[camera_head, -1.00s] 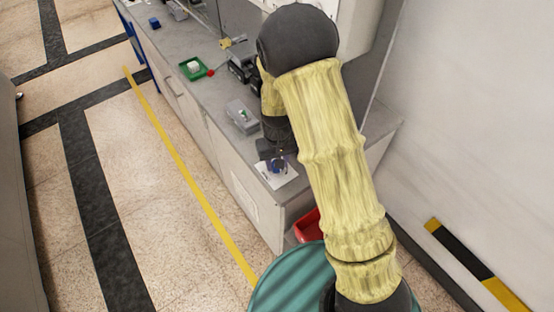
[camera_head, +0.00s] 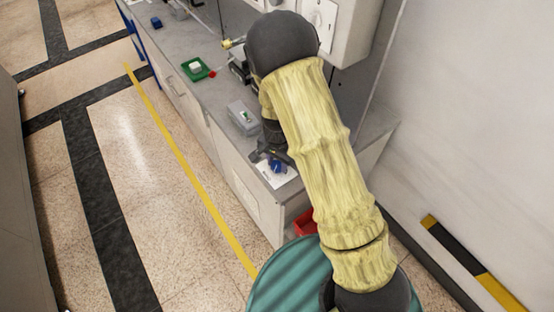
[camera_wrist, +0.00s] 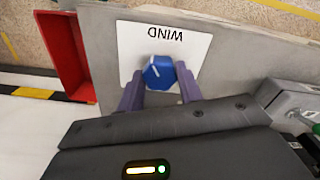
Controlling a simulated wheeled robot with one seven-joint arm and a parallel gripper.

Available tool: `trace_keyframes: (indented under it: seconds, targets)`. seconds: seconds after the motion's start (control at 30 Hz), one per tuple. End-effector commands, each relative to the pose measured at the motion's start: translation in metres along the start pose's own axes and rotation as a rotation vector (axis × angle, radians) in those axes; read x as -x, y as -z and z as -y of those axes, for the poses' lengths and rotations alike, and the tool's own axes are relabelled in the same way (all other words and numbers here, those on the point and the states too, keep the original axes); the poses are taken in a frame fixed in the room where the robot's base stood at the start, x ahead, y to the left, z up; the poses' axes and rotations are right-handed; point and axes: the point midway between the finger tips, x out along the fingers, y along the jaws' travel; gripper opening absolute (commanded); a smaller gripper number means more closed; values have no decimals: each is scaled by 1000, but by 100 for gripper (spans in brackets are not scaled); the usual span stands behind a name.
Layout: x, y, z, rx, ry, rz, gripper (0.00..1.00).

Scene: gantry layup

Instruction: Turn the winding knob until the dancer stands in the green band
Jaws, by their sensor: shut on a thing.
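The blue winding knob (camera_wrist: 158,70) has a white pointer line and sits on a white plate (camera_wrist: 128,40) marked WIND, which appears upside down in the wrist view. My gripper (camera_wrist: 160,83) has its two purple fingers on either side of the knob, shut on it. In the head view the knob (camera_head: 277,166) shows at the near end of the bench, with my gripper (camera_head: 272,158) over it. I cannot make out the dancer or the green band in either view.
A grey box with a small green part (camera_head: 243,117) stands on the bench beyond the knob. Farther back are a green tray (camera_head: 195,69) with a white block and a small blue block (camera_head: 156,22). A red bin (camera_wrist: 66,65) sits beside the bench end.

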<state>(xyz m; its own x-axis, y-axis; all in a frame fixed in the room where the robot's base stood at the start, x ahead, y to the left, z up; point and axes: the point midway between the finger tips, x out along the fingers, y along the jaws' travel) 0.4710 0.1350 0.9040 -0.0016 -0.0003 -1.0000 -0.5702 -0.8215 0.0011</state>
Motion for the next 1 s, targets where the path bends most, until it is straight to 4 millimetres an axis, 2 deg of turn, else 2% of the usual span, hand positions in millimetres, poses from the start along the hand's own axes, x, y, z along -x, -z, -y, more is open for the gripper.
trace_keyframes:
  seconds: [0.23, 0.67, 0.7, 0.8, 1.0]
  targets:
    - [2, 2, 1, -81, 4, -5, 13]
    - [2, 2, 2, -94, 6, -6, 13]
    - [2, 2, 2, -93, 6, -6, 40]
    - [1, 2, 1, -93, 5, -5, 57]
    - [1, 1, 1, -92, 3, -3, 57]
